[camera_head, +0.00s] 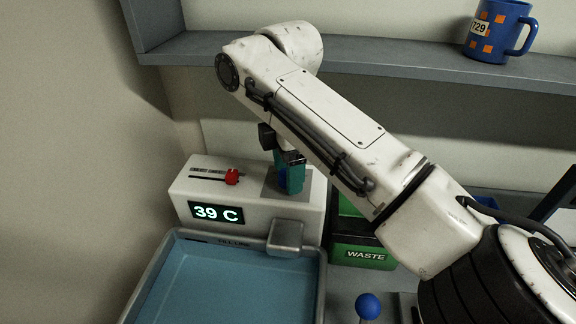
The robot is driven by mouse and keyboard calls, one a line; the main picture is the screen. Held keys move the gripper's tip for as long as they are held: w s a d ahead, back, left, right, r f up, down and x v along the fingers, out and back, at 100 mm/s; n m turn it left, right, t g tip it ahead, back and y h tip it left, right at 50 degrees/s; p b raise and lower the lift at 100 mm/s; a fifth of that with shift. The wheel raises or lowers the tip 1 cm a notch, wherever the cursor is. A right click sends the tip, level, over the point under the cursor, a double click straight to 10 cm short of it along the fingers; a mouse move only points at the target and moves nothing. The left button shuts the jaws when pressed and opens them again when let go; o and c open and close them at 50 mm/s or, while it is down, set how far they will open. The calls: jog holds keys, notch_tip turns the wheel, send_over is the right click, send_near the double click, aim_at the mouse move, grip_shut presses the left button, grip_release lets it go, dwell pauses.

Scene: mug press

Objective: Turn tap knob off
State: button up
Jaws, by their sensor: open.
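The tap unit (250,226) is a white box with a green "39 C" display (216,212), a red slider (232,177) on top and a grey spout (286,236) at its front. My gripper (290,180), with teal fingers, points down over the grey plate (306,186) at the right of the box top. It is open. A dark blue part, which looks like the tap knob (283,181), shows at the fingers and is mostly hidden by them. I cannot tell whether the fingers touch it or how the knob is turned.
A basin (321,290) of blue water lies below the spout. A green "WASTE" bin (362,255) stands right of the tap unit. A blue ball-topped lever (368,306) is in front. A blue mug (497,30) stands on the grey shelf (420,62) above.

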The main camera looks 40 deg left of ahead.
jog(key=c, duration=1)
jog(key=shift+c, duration=0.2)
jog(key=shift+r+n+p, duration=0.1)
jog(key=shift+n+p, duration=0.2)
jog(key=shift+p, duration=0.1)
jog(key=n+p, duration=0.2)
jog(key=shift+n+p, duration=0.3)
jog(key=shift+p, duration=0.1)
jog(key=n+p, duration=0.1)
jog(key=n, duration=0.2)
jog(key=shift+p, duration=0.3)
jog(key=shift+n+p, duration=0.45)
jog(key=shift+n, duration=1.45)
